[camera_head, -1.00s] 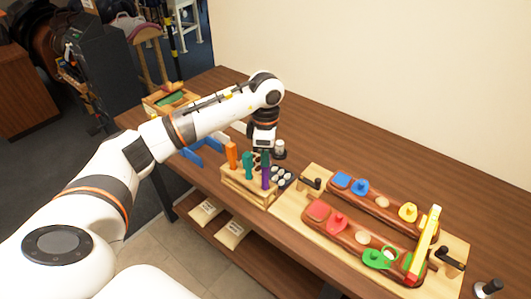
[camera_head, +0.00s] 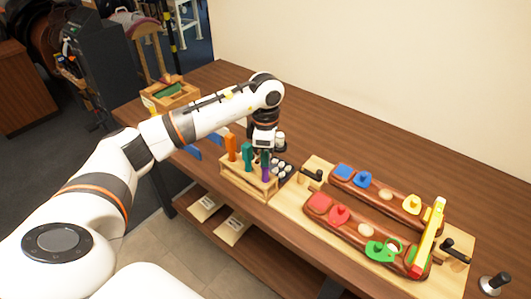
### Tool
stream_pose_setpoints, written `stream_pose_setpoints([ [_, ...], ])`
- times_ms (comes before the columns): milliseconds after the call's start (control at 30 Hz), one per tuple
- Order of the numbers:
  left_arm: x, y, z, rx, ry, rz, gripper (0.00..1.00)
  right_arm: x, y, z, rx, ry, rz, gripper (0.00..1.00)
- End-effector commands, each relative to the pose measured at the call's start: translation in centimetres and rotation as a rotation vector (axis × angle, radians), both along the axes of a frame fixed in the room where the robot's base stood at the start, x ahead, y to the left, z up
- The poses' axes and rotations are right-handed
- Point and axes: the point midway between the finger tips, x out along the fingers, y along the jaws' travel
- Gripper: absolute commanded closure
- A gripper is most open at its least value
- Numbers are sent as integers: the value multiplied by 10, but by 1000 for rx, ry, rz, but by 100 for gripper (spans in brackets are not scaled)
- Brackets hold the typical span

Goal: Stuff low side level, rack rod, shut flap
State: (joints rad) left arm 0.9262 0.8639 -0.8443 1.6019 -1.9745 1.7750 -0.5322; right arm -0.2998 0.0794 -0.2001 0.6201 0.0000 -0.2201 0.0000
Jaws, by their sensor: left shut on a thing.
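My left gripper (camera_head: 263,149) is over the wooden tool rack (camera_head: 245,185), shut on what looks like the purple-handled rod (camera_head: 265,168); its fingertips are hard to make out. The rod stands upright at the rack. Orange (camera_head: 231,147) and teal (camera_head: 247,156) handles stand beside it. Two brown saddle panels lie on a pale board: the far one (camera_head: 399,210) with blue and yellow pieces, the near one (camera_head: 350,243) with red and green pieces. A yellow level (camera_head: 428,235) lies across their right ends; its bubble is too small to read. My right gripper is out of view.
Black clamp handles (camera_head: 312,175) (camera_head: 455,252) stand at the board's ends. Small round pieces (camera_head: 281,168) sit right of the rack. Bags (camera_head: 232,227) lie on the lower shelf. A wooden box (camera_head: 170,95) stands at the table's far left. The table's back strip is clear.

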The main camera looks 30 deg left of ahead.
Motion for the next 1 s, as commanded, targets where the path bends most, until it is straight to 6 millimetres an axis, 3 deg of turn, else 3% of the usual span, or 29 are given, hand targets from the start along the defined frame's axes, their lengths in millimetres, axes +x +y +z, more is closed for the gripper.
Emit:
stream_pose_setpoints([
  [567, 0, 0, -11, 0, -1, 0, 95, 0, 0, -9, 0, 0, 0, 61],
  [600, 0, 0, -11, 0, -1, 0, 72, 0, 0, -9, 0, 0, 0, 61],
  [700, 0, 0, -11, 0, -1, 0, 55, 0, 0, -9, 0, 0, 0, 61],
  [1000, 0, 0, -10, 0, 0, 0, 53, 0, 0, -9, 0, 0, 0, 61],
])
